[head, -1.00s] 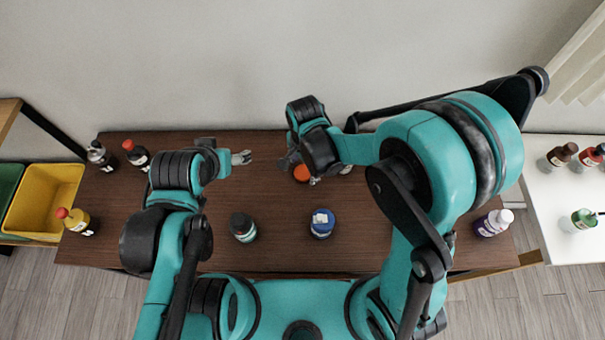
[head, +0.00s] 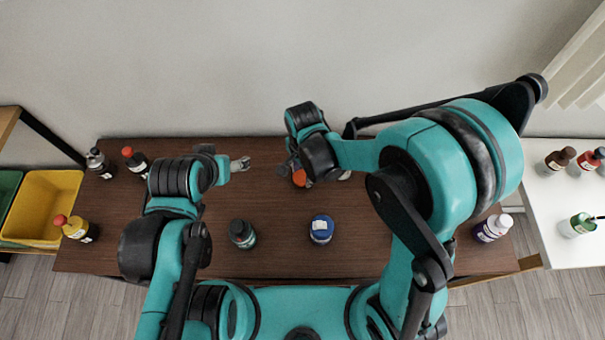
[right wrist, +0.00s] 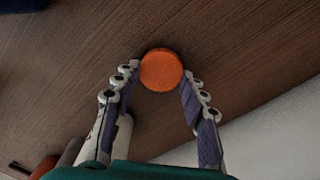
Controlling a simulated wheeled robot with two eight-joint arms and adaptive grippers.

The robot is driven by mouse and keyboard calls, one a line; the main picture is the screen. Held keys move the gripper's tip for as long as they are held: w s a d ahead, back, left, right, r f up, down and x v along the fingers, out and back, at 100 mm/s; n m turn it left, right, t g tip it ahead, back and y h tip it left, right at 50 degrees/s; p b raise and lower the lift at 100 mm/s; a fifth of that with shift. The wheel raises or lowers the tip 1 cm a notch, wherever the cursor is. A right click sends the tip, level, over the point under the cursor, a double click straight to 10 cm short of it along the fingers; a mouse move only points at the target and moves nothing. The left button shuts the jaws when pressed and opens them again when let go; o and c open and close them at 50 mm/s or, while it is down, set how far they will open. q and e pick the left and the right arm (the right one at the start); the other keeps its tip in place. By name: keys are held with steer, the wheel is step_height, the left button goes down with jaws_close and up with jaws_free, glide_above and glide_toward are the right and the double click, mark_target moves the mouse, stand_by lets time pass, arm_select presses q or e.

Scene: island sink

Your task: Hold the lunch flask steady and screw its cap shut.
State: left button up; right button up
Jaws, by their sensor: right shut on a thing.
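A round orange cap (head: 303,178), which looks like the lunch flask's, shows under my right gripper near the back middle of the table. In the right wrist view the orange cap (right wrist: 161,69) sits between the fingertips. My right gripper (right wrist: 160,78) is shut on it from above. The body below the cap is hidden, so I cannot tell how the cap is seated. My left gripper (head: 241,163) hangs to the left of the cap, apart from it and touching nothing visible. Its fingertips are too small to tell open from shut.
A yellow bin (head: 42,205) lies left.

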mark_target(303, 177)
arm_select(q)
step_height(303, 177, up, 4)
steer(key=p, duration=0.3)
steer(key=shift+f, duration=0.1)
arm_select(e)
step_height(303, 177, up, 9)
arm_select(q)
steer(key=shift+s, duration=0.15)
arm_select(e)
steer(key=shift+s, duration=0.15)
